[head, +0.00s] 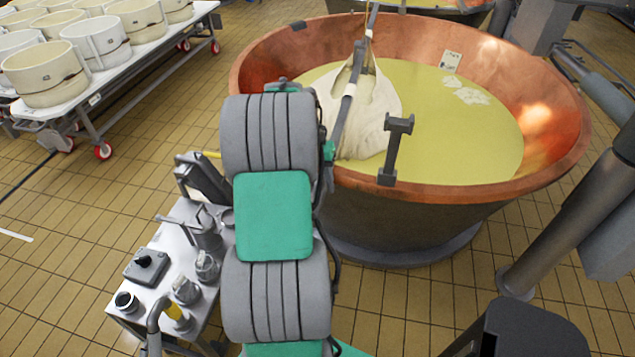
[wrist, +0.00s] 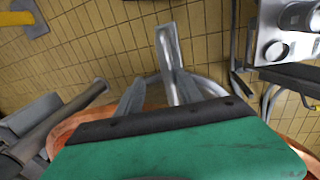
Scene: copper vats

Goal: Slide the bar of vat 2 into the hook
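A copper vat (head: 545,165) holds yellow liquid. A grey bar (head: 347,105) slants over it, with a white cloth bag (head: 375,110) hanging from it into the liquid. The bar's near end is hidden by my arm at the vat's left rim. A dark grey hook bracket (head: 394,150) stands on the near rim, to the right of the bar and apart from it. My gripper is hidden in the head view. In the wrist view, my gripper (wrist: 168,88) has its grey fingers beside a metal bar-like piece (wrist: 167,48); whether they grip it is unclear.
A steel table (head: 150,305) with jars and tools stands at the left front, close to my arm. A wheeled cart (head: 70,105) with white moulds (head: 95,42) stands at the back left. A grey column (head: 560,220) stands right of the vat. Tiled floor (head: 110,190) lies open at the left.

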